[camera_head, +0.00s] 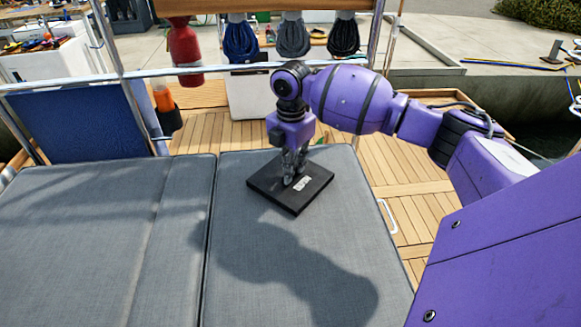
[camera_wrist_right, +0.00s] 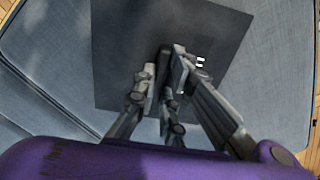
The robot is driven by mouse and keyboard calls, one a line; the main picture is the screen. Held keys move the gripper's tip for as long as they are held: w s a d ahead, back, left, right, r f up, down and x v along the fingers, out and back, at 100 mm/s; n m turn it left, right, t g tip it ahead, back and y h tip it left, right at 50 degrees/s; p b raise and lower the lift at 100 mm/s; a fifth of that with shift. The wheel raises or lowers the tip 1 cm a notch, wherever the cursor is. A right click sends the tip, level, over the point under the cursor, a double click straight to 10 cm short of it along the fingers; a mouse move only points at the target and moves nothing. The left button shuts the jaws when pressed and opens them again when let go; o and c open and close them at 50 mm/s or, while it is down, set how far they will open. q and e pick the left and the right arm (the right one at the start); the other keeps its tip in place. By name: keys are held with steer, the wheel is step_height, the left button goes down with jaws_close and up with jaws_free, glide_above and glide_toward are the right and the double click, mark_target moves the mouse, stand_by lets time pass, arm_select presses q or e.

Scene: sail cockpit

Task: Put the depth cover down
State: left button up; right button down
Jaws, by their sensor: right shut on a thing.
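The depth cover (camera_head: 312,191) is a flat black square plate with a small white label. It is over the right grey cushion (camera_head: 250,262), at or very close to its surface; I cannot tell whether it touches. My right gripper (camera_head: 291,178) points down at the middle of the cover and is shut on it. In the right wrist view the cover (camera_wrist_right: 125,60) fills the upper middle, and the fingers (camera_wrist_right: 168,75) close on a dark raised part of it, mostly hidden between them. My left gripper is in neither view.
A second grey cushion (camera_head: 75,240) lies to the left, past a seam. Behind are a metal rail (camera_head: 235,68), a red extinguisher (camera_head: 185,50), hanging rope coils (camera_head: 292,36) and a wooden slatted deck (camera_head: 400,165). The cushion in front of the cover is clear.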

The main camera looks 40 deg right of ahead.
steer(key=c, duration=1.8)
jaws_free()
steer(key=shift+r, duration=0.15)
step_height(320, 180, up, 12)
steer(key=shift+f+p, duration=0.1)
steer(key=shift+p, duration=0.65)
